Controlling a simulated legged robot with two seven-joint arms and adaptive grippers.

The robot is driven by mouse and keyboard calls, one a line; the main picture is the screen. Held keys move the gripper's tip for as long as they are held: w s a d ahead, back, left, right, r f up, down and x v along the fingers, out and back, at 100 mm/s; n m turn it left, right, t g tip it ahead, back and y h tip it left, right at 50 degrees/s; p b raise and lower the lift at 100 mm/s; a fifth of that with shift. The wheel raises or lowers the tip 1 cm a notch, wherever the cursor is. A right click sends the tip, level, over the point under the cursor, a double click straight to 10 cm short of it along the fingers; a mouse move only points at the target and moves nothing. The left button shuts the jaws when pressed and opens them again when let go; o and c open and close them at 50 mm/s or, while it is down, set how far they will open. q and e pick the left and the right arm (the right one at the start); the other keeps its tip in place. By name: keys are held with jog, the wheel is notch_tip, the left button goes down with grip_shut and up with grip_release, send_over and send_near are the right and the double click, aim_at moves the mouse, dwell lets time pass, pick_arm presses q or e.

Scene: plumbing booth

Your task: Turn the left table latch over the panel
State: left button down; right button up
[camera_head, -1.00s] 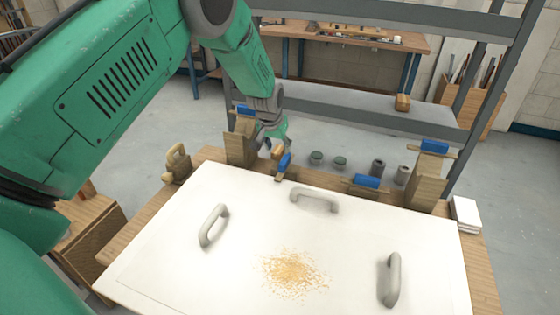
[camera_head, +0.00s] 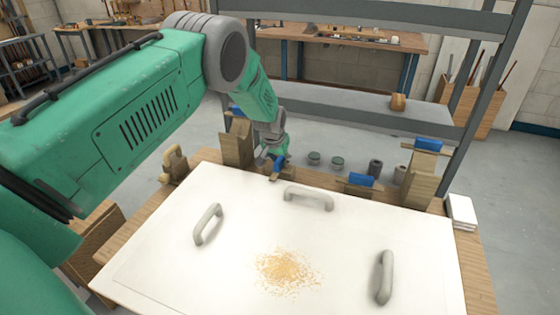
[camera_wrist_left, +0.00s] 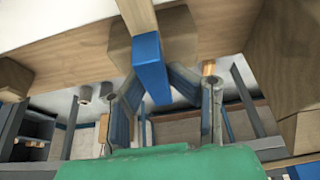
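The white panel (camera_head: 165,240) lies flat on the wooden table. The left table latch (camera_head: 277,166), a wooden bar with a blue grip, sits at the panel's far edge, angled toward it; its near tip seems to reach that edge. My left gripper (camera_head: 272,155) is down at the latch, partly hiding it. In the left wrist view, the blue grip (camera_wrist_left: 151,68) lies between the two spread fingers (camera_wrist_left: 165,112), with a visible gap at each side. Contact cannot be told. My right gripper is not in view.
The other blue-gripped latch (camera_head: 361,180) lies along the far edge to the right. Wooden posts with blue tops (camera_head: 238,148) (camera_head: 420,180) flank the panel. Grey handles (camera_head: 208,223) (camera_head: 308,198) (camera_head: 384,277) rise from it. Sawdust (camera_head: 285,270) lies on it.

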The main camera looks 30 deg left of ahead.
aim_at(276, 172)
pick_arm(q)
jog(key=shift+d+r, duration=0.25)
jog(key=shift+d, duration=0.35)
jog(key=shift+s+a+f+m+h+b, duration=0.15)
jog(key=shift+a+m+h+b, duration=0.25)
jog(key=shift+a+m, duration=0.2)
jog(key=shift+d, duration=0.25)
jog(key=c, duration=1.7)
grip_release()
jog(key=shift+d, duration=0.1)
jog(key=shift+c, duration=0.2)
jog(key=o, duration=0.3)
jog(key=shift+w, duration=0.2)
jog(key=shift+w+f, duration=0.15)
jog(key=shift+a, duration=0.25)
jog(key=shift+r, duration=0.25)
jog(key=v, duration=1.1)
jog(key=shift+s, duration=0.25)
